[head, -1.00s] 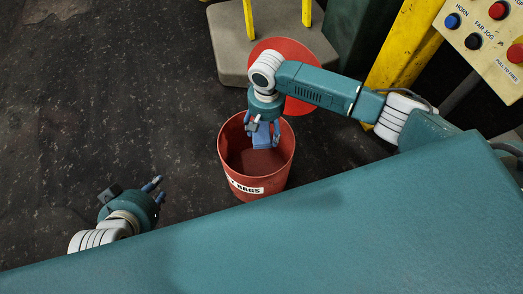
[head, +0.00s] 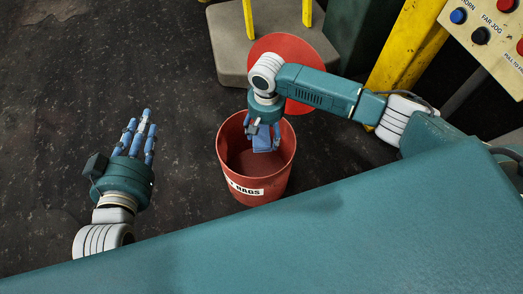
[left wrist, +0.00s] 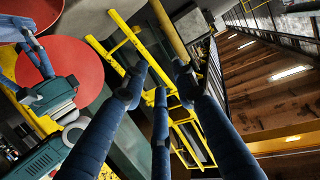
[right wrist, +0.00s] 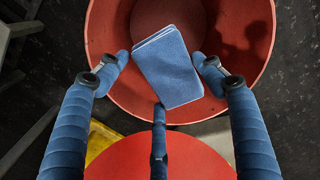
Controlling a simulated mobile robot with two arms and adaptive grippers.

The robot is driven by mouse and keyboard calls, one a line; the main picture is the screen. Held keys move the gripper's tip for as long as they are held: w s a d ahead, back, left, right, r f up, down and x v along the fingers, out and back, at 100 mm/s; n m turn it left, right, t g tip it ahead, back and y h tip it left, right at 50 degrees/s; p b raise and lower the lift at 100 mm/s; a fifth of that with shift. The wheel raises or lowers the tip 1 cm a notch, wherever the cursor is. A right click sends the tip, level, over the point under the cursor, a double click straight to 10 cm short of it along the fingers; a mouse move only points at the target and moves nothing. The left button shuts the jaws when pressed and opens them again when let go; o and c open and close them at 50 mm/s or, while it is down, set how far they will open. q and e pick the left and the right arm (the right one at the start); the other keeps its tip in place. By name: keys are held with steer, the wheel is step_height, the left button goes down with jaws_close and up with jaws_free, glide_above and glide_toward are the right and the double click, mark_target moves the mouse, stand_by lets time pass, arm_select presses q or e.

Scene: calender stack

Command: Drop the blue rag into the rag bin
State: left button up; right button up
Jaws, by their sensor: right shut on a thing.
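The blue rag (head: 263,150) is a folded pad held by my right gripper (head: 264,132) over the mouth of the red rag bin (head: 275,182). The bin has a white label with "RAGS" readable. In the right wrist view, the rag (right wrist: 170,65) sits at the fingertips, with the bin's open inside (right wrist: 112,28) behind it. I cannot tell exactly how far the rag is below the rim. My left gripper (head: 141,121) is open and empty, left of the bin, its fingers spread in the left wrist view (left wrist: 155,85).
A round red lid (head: 300,55) stands behind the bin. Behind that are a grey base (head: 228,60) with yellow posts and a yellow column (head: 405,50). A button panel (head: 488,50) is at the upper right. Dark floor at the left is clear.

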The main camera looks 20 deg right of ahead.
steer(key=shift+f+b, duration=0.6)
steer(key=shift+b, duration=0.1)
arm_select(q)
step_height(320, 180, up, 10)
steer(key=w+d+t+h, duration=0.1)
steer(key=t, duration=0.3)
steer(key=shift+d+f+t+h, duration=0.2)
steer(key=shift+d+t+h, duration=0.1)
steer(key=shift+t, duration=0.1)
arm_select(e)
steer(key=o, duration=1.2)
step_height(320, 180, up, 12)
steer(key=shift+f, duration=0.1)
